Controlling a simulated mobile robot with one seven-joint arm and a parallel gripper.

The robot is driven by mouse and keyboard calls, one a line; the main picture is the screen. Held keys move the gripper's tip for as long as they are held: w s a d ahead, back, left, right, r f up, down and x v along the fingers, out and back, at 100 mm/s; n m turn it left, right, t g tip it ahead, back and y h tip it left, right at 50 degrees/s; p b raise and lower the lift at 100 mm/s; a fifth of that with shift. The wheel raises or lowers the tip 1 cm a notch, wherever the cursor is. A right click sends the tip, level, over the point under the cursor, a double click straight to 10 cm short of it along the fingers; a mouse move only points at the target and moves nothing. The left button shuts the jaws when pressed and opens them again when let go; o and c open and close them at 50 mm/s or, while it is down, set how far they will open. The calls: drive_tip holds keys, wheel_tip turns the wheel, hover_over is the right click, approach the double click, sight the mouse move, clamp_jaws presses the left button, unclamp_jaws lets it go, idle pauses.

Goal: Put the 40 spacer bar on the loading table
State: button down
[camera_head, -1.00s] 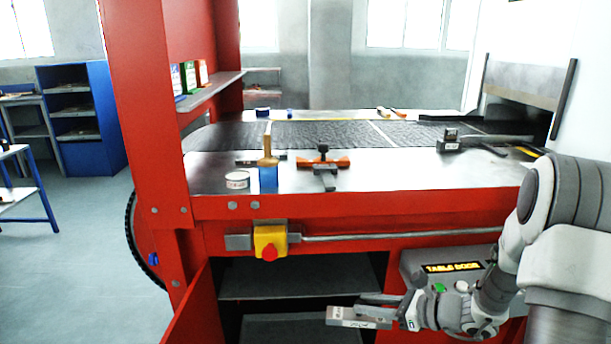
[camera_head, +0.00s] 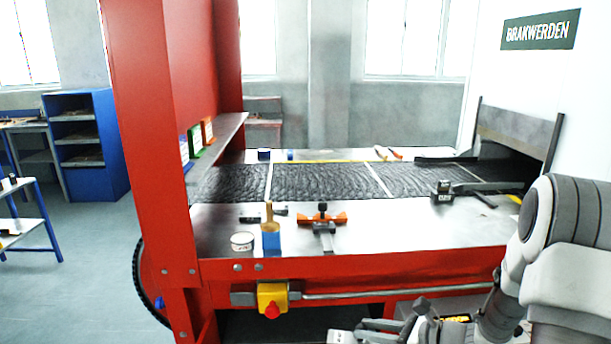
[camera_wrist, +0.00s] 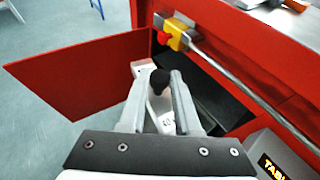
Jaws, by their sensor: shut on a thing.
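My gripper (camera_head: 372,332) is at the bottom edge of the head view, in front of the red machine and below the height of the table top. It is shut on a pale grey metal bar (camera_head: 341,337), the spacer bar, partly cut off by the frame. In the wrist view the bar (camera_wrist: 163,118) shows between the two fingers (camera_wrist: 157,85), with a dark round piece near the tips. Its marking is too small to read surely. The loading table (camera_head: 400,228) is the steel top in front of the mesh belt.
On the table stand a white tin (camera_head: 242,241), a blue-handled brush (camera_head: 270,238) and an orange-and-black tool (camera_head: 323,226). The table's right half is mostly clear. A yellow-and-red stop button (camera_head: 271,298) and a rail front it. An open red door (camera_wrist: 80,75) hangs below.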

sight(368, 343)
drive_tip(key=shift+r+p, duration=2.15)
drive_tip(key=shift+p, duration=0.15)
drive_tip(key=shift+w+a+r+m+t+h, duration=0.15)
drive_tip(key=shift+a+m+t+h, duration=0.35)
drive_tip(key=shift+m+t, duration=0.25)
drive_tip(key=shift+w+m+t+h, duration=0.1)
drive_tip(key=shift+m+t+h, duration=0.2)
drive_tip(key=shift+m, duration=0.15)
drive_tip(key=shift+d+m+t+h, duration=0.15)
drive_tip(key=shift+m+t+h, duration=0.5)
drive_tip(key=shift+m+h, duration=0.05)
drive_tip(key=shift+s+d+f+m+h, duration=0.2)
drive_tip(key=shift+s+d+m+h, duration=0.15)
drive_tip(key=shift+m+h, duration=0.3)
